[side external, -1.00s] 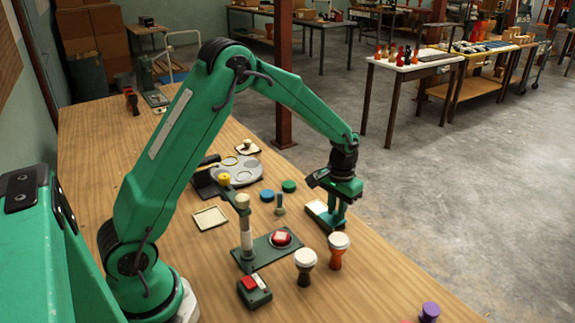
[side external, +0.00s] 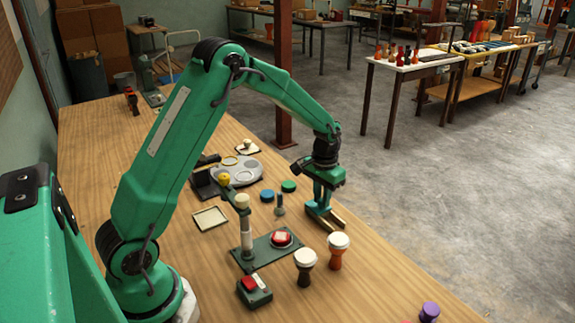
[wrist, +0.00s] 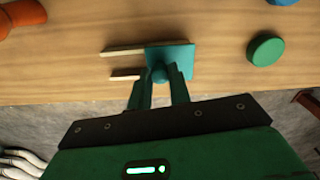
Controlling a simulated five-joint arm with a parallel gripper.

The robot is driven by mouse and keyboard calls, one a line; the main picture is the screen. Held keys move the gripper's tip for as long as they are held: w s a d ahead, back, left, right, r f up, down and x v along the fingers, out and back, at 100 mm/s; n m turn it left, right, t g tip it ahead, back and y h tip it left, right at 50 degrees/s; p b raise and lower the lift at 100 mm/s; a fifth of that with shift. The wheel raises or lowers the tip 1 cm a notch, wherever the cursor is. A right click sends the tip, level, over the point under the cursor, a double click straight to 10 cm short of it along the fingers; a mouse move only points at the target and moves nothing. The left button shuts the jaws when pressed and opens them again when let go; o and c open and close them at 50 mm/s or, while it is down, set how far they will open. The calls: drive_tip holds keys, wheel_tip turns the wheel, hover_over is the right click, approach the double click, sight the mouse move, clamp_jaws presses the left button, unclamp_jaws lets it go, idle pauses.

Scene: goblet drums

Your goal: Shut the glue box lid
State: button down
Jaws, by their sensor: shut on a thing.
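The glue box (side external: 314,209) stands on the bench near its right edge, in the side external view, partly hidden by my gripper. Its teal lid (wrist: 184,54) lies flat over the box in the wrist view, and no pale interior shows. Two pale wooden rails (wrist: 122,51) stick out to the left of the lid there, with bare bench between them. My gripper (side external: 322,201) points down over the lid. In the wrist view its fingers (wrist: 159,78) are shut on the lid's round teal knob (wrist: 158,72).
An orange goblet drum (side external: 336,257) and a dark one (side external: 304,272) stand just in front of the box. A green disc (side external: 288,186) and a blue disc (side external: 267,195) lie behind left. The bench edge is close on the right.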

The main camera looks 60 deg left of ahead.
sight(321, 199)
drive_tip(key=c, duration=1.3)
unclamp_jaws()
drive_tip(key=shift+w+a, duration=0.1)
drive_tip(key=shift+a, duration=0.2)
drive_tip(key=shift+d+r, duration=0.1)
wheel_tip(321, 199, up, 7)
drive_tip(key=shift+r, duration=0.35)
drive_tip(key=shift+r, duration=0.1)
